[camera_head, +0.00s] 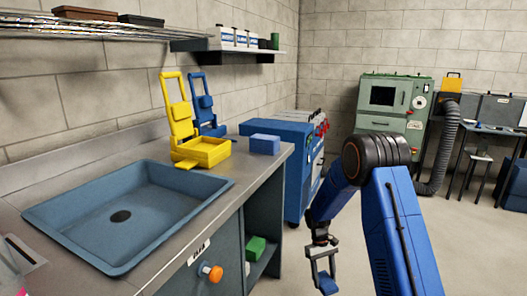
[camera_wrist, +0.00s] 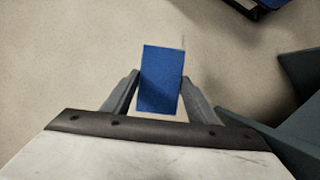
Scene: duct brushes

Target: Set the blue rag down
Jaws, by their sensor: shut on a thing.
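The blue rag (camera_wrist: 160,72) is a flat-sided blue block shape, gripped between the two grey fingers of my gripper (camera_wrist: 160,92) in the wrist view. In the head view my gripper (camera_head: 323,268) hangs low, right of the counter and above the floor. The rag's blue end (camera_head: 327,284) shows at its fingertips. My gripper is shut on the rag, and pale floor shows below it.
The grey counter (camera_head: 215,165) holds a sunken sink (camera_head: 130,213), yellow (camera_head: 200,152) and blue (camera_head: 205,105) stands, and a separate blue block (camera_head: 265,144). A blue cabinet (camera_head: 277,132) stands behind.

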